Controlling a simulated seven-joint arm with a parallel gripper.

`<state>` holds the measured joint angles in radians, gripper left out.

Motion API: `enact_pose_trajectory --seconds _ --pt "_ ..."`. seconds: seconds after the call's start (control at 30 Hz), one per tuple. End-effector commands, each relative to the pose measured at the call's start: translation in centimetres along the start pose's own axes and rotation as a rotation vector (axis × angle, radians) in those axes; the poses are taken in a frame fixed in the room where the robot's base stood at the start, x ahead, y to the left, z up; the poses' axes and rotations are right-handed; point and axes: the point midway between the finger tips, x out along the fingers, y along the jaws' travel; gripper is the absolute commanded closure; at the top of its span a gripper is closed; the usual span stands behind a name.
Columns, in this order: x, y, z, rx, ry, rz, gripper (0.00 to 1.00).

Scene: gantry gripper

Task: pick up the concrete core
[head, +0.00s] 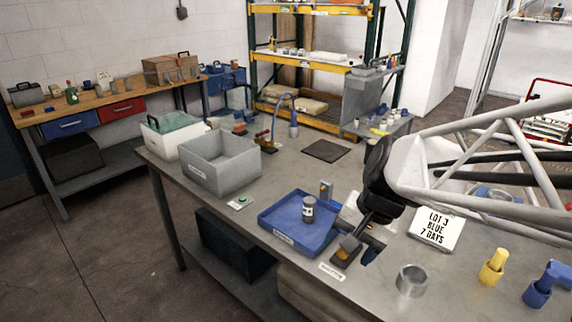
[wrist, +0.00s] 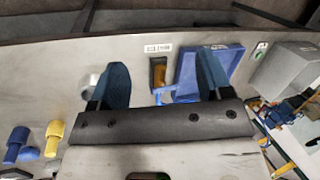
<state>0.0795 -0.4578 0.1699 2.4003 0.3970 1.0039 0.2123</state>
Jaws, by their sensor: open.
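A small grey cylinder with a dark label (head: 308,208), which looks like the concrete core, stands upright in the blue tray (head: 272,218). My gripper (head: 364,240) is above the bench just right of the tray, apart from the cylinder. In the wrist view my gripper (wrist: 163,78) has its two blue fingers spread wide with nothing held between them. The blue tray (wrist: 234,62) shows behind the right finger there. The cylinder does not show in that view and may be hidden by that finger.
A dark pad with an orange-brown item (wrist: 158,76) lies between the fingers' outlines. A grey bin (head: 220,165) stands left, behind the tray.

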Motion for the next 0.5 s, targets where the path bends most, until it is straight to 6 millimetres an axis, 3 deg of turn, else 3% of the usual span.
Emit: enact_pose_trajectory --seconds 0.5 --pt "4.5 -5.3 -10.0 0.62 -0.28 -0.297 0.28"
